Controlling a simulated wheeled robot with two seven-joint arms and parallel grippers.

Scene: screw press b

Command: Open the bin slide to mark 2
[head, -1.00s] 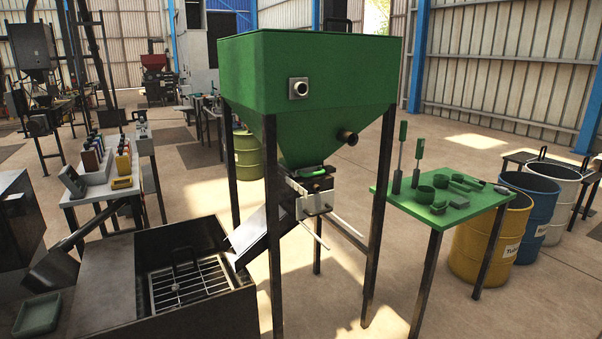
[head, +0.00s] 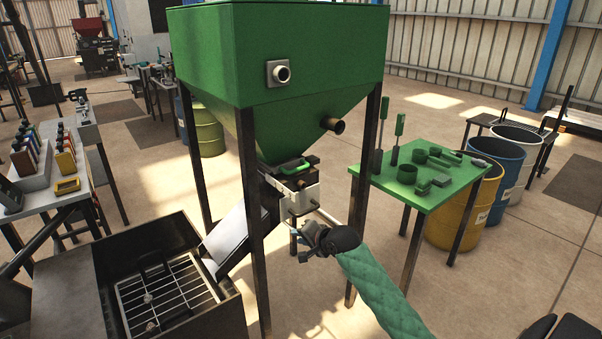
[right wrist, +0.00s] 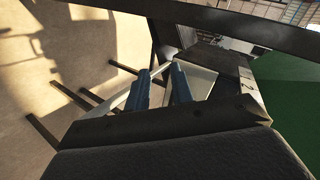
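The green hopper bin (head: 275,60) stands on dark legs. My right gripper (head: 303,232) is below and in front of the slide, apart from the green handle. In the right wrist view its two blue fingers (right wrist: 161,75) stand apart with nothing clearly between them. The slide's exact position against the marks is too small to read. My left gripper is out of view.
A chute (head: 228,238) slopes left from the outlet to a box with a grate (head: 168,296). The hopper's front legs (head: 252,220) flank the slide. A green table (head: 455,185) with scoops and tools stands right, beside several drums (head: 468,215).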

